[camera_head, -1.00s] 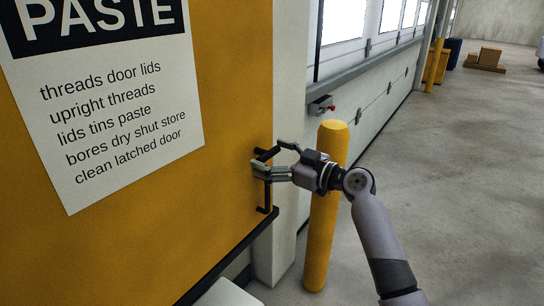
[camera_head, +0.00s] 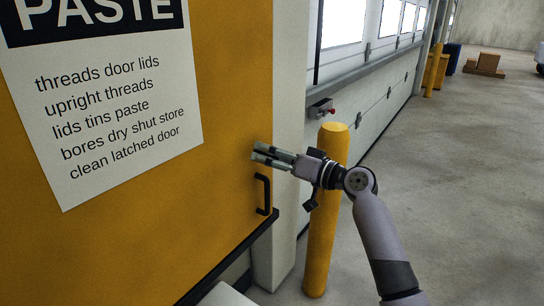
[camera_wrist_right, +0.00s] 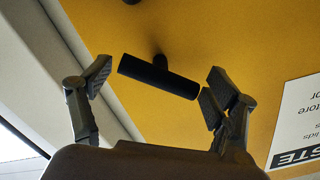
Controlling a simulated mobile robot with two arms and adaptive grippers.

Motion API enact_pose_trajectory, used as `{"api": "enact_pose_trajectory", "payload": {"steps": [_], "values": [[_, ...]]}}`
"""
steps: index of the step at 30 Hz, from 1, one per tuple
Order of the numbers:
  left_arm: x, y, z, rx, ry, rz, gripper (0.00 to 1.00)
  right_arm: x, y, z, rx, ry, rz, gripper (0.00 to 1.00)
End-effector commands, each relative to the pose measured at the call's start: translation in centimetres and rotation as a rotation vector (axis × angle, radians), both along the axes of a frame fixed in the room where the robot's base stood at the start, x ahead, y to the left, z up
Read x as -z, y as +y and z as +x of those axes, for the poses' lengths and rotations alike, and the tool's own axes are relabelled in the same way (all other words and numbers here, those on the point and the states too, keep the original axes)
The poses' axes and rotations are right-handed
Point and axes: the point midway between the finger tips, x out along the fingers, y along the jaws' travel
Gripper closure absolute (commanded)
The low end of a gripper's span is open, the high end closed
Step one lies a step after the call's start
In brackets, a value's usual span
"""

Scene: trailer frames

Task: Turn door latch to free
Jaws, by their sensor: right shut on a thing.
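The door (camera_head: 225,205) is a yellow panel with a paper sign. The door latch (camera_wrist_right: 160,77), a black T-shaped turn lever on a short stem, shows in the right wrist view; in the head view my gripper hides it. My right gripper (camera_head: 262,152) is at the door's right edge, above the black pull handle (camera_head: 264,195). In the right wrist view my right gripper (camera_wrist_right: 156,88) has one finger at each end of the lever and is shut on it, though a small gap seems to show at the left. My left gripper is not in view.
A yellow bollard (camera_head: 325,220) stands close beside my right forearm. A white post (camera_head: 287,120) borders the door. The concrete floor (camera_head: 460,190) at right is clear.

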Motion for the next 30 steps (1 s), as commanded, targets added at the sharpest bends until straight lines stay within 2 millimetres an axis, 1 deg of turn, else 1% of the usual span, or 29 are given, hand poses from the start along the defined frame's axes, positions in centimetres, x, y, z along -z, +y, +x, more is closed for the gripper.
{"api": "enact_pose_trajectory", "payload": {"steps": [6,15,21,30], "values": [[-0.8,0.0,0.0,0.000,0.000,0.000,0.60,-0.2,0.0,0.0,-0.002,0.168,0.121,0.47],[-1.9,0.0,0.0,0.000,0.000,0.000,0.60,-0.2,0.0,0.0,-0.001,0.368,0.267,0.47],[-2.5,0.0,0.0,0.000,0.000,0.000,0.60,-0.1,0.0,0.0,-0.001,0.459,0.333,0.47],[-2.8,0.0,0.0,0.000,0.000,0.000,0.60,-0.1,0.0,0.0,-0.001,0.522,0.380,0.47]]}}
